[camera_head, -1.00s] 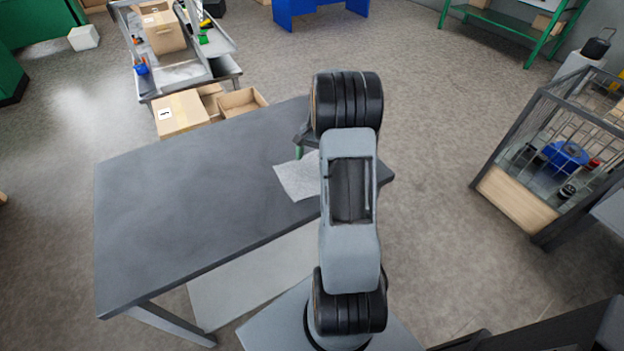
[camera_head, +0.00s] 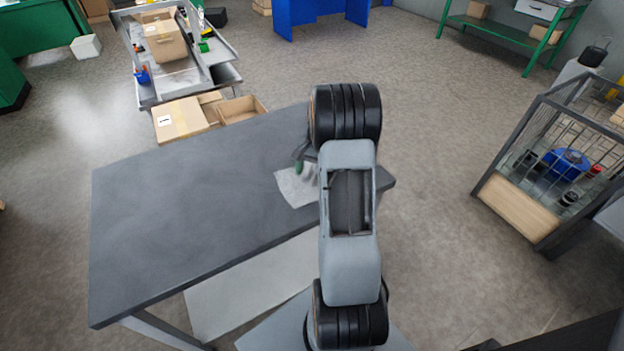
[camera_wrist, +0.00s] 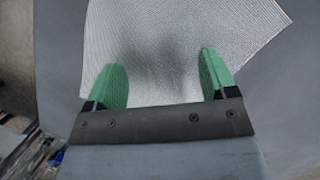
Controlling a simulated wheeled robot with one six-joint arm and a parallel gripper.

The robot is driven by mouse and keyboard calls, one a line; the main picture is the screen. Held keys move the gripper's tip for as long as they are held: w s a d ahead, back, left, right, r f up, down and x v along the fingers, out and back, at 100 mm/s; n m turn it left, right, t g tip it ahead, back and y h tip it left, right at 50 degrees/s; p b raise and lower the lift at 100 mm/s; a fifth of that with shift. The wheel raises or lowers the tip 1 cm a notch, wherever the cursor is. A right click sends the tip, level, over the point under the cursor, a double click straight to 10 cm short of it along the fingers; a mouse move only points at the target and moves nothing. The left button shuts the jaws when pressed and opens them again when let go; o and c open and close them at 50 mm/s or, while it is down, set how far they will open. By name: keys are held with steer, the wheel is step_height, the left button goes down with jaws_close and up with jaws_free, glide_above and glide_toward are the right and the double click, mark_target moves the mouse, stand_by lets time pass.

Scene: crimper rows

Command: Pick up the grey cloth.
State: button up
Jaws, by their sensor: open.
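The grey cloth (camera_head: 296,187) lies flat near the right end of the dark grey table. My arm hides its right part in the head view. In the wrist view the cloth (camera_wrist: 185,30) fills the upper middle, beyond and beneath the fingers. My gripper (camera_wrist: 160,75) has two green fingers set well apart, with nothing between them but cloth surface below. One green finger of my gripper (camera_head: 299,167) also shows over the cloth's upper edge in the head view. I cannot tell whether the fingertips touch the cloth.
The table top (camera_head: 180,210) is bare left of the cloth. Cardboard boxes (camera_head: 180,119) and a metal trolley (camera_head: 222,75) stand beyond its far edge. A wire cage cart (camera_head: 515,208) stands to the right, with open floor between.

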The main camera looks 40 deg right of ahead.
steer(key=c, duration=1.3)
steer(key=shift+c, duration=0.5)
step_height(320, 180, up, 12)
steer(key=p, duration=0.9)
steer(key=shift+r+p, duration=0.1)
steer(key=shift+p, duration=0.3)
jaws_close()
